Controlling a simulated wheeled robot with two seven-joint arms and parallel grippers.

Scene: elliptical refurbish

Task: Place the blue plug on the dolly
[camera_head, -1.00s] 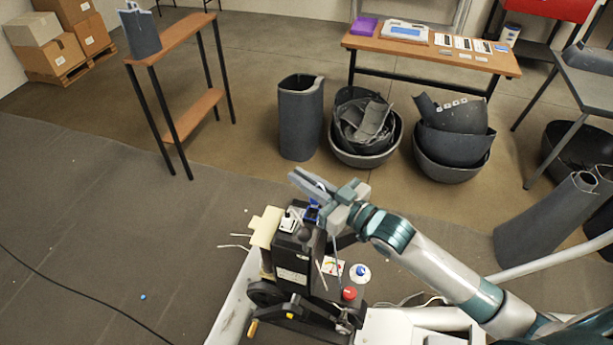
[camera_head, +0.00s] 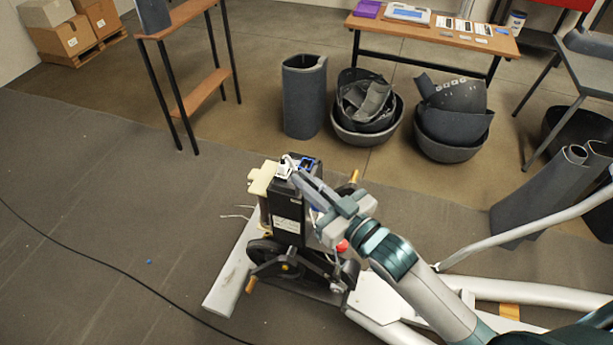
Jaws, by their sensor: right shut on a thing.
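My right gripper (camera_head: 306,188) is shut, low beside the upper right of a black machine housing (camera_head: 287,215). Earlier, a bit of blue showed between its fingers, which fits the blue plug; now the fingers hide most of what it holds. A blue fitting (camera_head: 309,163) and a white connector (camera_head: 287,166) sit on top of the housing, just behind the fingertips. I cannot pick out a dolly with certainty. My left gripper is not in view.
White frame tubes (camera_head: 233,270) lie around the housing. A red knob (camera_head: 342,246) shows beside my gripper. A small blue piece (camera_head: 149,262) lies on the open mat at the left. Dark bins (camera_head: 368,110) and a wooden table (camera_head: 440,35) stand behind.

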